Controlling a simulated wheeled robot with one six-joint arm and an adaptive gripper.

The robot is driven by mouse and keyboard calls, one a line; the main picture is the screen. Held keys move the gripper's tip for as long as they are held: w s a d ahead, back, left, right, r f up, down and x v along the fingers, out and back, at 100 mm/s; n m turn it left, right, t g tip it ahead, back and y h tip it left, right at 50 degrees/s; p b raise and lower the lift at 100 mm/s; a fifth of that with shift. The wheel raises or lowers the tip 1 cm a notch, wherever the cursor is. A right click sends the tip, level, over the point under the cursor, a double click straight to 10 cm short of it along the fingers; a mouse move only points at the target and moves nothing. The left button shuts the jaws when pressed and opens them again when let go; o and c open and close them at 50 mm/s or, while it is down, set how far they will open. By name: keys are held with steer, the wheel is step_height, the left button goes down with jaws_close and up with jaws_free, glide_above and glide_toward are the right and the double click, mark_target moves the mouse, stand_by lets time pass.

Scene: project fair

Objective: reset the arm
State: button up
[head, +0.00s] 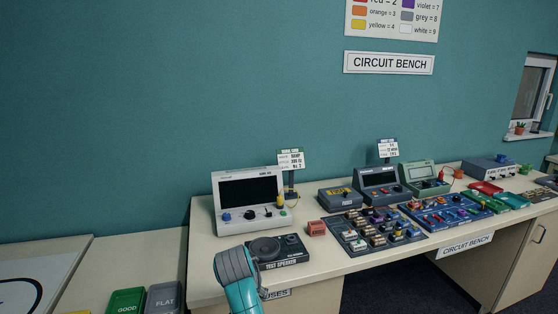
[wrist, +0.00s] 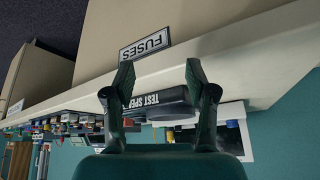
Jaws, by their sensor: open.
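My gripper (wrist: 159,78) shows in the wrist view with its two dark fingers spread apart. It is open and nothing is held between the fingers. In the head view, a teal and grey part of my arm (head: 236,272) rises at the bottom, in front of the bench's left end. The fingertips cannot be made out there. The black test speaker (head: 287,256) lies just behind and right of my arm. It also shows in the wrist view (wrist: 160,106), upside down, beyond and between the fingers; I cannot tell the gap to it.
The circuit bench (head: 205,278) carries a white oscilloscope (head: 226,192), a red block (head: 317,228), a component board (head: 358,246) and several instruments along the right. The bench front bears a FUSES label (wrist: 145,44). Green (head: 126,301) and grey (head: 163,299) bins stand lower left. Open air lies above the bench.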

steer(key=s+d+f+n+t, duration=0.1)
steer(key=s+d+f, duration=0.4)
steer(key=f, duration=0.2)
steer(key=s+d+f+t+y, duration=0.1)
steer(key=s+d+f, duration=0.35)
steer(key=f, duration=0.25)
steer(key=s+d+f+n+t, duration=0.1)
steer(key=s+d+f, duration=0.3)
steer(key=s+f, duration=0.3)
steer(key=s+d+f+t, duration=0.1)
steer(key=s+d+f, duration=0.3)
steer(key=s, duration=0.5)
steer(key=s+d+r+n+t+y, duration=0.1)
steer(key=s+d+r, duration=0.2)
steer(key=s, duration=0.6)
steer(key=s+d+r+t, duration=0.1)
steer(key=s+d+r, duration=0.2)
steer(key=s, duration=0.6)
steer(key=s+d+r+t+h, duration=0.1)
steer(key=s+d+r+t, duration=0.1)
steer(key=s+r, duration=1.2)
step_height(320, 180, up, 2)
steer(key=shift+d+r+t, duration=0.1)
steer(key=shift+d+t, duration=0.15)
steer(key=shift+t, duration=0.25)
